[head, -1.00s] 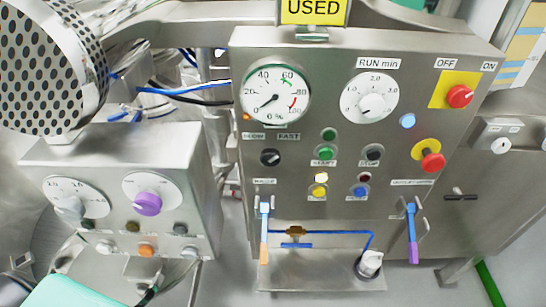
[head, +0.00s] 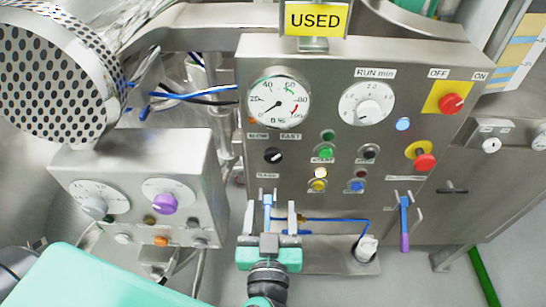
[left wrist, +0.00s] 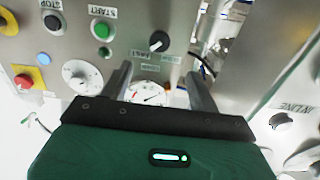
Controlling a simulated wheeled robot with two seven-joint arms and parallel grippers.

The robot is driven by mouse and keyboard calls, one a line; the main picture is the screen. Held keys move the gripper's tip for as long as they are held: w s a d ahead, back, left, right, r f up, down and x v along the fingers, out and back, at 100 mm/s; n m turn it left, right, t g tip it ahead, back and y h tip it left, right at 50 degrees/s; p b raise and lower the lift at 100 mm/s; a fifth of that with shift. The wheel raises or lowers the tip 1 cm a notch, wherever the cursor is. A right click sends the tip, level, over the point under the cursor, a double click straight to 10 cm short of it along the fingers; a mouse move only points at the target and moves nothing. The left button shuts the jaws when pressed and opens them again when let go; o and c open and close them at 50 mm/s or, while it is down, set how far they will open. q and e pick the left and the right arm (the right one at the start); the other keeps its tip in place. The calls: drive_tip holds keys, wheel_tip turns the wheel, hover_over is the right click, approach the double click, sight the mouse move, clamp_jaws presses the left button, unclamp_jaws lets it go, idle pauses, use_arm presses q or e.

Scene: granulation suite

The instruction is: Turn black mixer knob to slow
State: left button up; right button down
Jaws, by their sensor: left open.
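The black mixer knob (head: 273,155) sits on the steel panel below the SLOW and FAST labels and the percent gauge (head: 278,101). Its white pointer mark shows, but its exact setting is too small to read surely. In the left wrist view the knob (left wrist: 159,41) appears upside down, ahead of the fingers and apart from them. My left gripper (head: 269,218) is open and empty, below the knob in the head view, with its fingers pointing up. It also shows in the left wrist view (left wrist: 160,88). My right gripper is not in view.
Green, black, yellow and blue buttons (head: 327,152) lie right of the knob. A side box (head: 130,165) with dials stands left.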

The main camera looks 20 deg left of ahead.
sight(273, 159)
use_arm(q)
drive_tip(key=p+x, duration=0.3)
drive_tip(key=x, duration=0.9)
drive_tip(key=shift+w+a, duration=0.1)
drive_tip(key=shift+w, duration=0.25)
drive_tip(key=shift+w+a+p, duration=0.15)
drive_tip(key=shift+w+p, duration=0.15)
drive_tip(key=shift+w, duration=0.15)
drive_tip(key=c, duration=1)
